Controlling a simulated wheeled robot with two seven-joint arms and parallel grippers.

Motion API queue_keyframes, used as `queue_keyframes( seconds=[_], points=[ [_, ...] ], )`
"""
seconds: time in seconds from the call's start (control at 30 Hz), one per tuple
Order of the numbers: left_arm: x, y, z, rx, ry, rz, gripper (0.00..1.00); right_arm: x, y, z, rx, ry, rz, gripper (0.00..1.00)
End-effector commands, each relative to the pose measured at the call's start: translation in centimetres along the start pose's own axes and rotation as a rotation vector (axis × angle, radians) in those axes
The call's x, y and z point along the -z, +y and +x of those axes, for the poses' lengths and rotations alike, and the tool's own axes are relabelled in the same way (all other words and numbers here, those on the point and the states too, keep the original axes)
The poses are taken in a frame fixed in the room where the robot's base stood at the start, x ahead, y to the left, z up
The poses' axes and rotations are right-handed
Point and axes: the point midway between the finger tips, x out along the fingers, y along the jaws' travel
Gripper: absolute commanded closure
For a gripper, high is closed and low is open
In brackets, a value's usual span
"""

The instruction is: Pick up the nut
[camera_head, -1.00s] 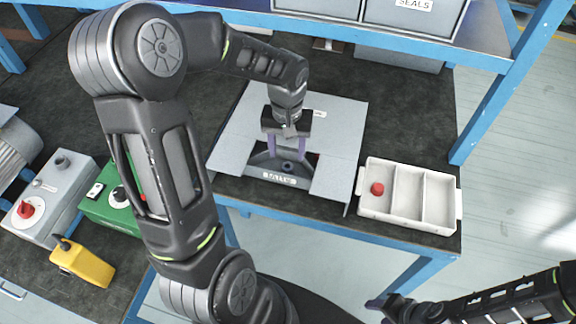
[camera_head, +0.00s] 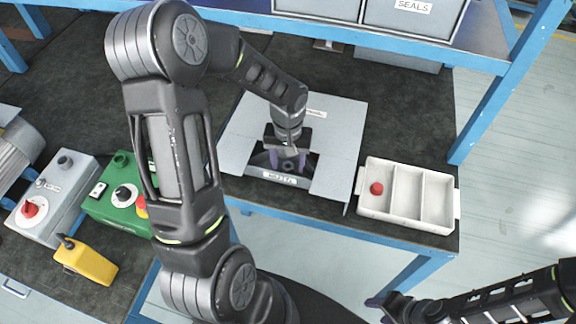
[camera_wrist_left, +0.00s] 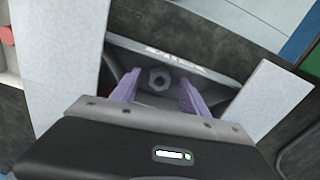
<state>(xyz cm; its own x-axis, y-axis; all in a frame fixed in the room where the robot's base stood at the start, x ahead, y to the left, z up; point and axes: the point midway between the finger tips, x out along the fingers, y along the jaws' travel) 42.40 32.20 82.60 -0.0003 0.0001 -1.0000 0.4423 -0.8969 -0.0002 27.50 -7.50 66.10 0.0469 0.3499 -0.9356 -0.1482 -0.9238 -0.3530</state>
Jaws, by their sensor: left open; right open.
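The nut (camera_wrist_left: 159,79) is a grey hexagonal ring. In the left wrist view it lies in a dark recessed tray (camera_wrist_left: 205,68) with a labelled front wall, between and beyond my left gripper's purple fingers. My left gripper (camera_head: 288,160) is open and points down over the tray; it also shows in the left wrist view (camera_wrist_left: 158,92), with nothing between its fingers touching them that I can see. In the head view the gripper mostly hides the nut. My right gripper (camera_head: 388,306) is at the bottom right, away from the bench, and looks empty.
Grey panels (camera_head: 338,150) flank the tray. A white divided bin (camera_head: 408,218) stands to its right, with a red piece (camera_head: 376,188) in its left compartment. A green control box (camera_head: 120,200) and a yellow pendant (camera_head: 85,262) are at left. A blue shelf edge (camera_head: 370,38) spans the back.

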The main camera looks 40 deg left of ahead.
Motion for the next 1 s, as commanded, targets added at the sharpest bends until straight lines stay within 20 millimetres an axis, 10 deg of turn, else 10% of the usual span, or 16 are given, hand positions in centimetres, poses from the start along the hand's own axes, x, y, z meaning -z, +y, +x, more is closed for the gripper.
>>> queue_keyframes(
  seconds=[0.4, 1.0],
  points=[
    [0.01, 0.02, -0.05, 0.000, 0.000, 0.000, 0.48, -0.01, -0.01, 0.01, 0.000, 0.000, 0.000, 0.52],
    [0.01, 0.02, -0.05, 0.000, 0.000, 0.000, 0.97, 0.00, -0.01, 0.00, 0.000, 0.000, 0.000, 0.52]
  ],
)
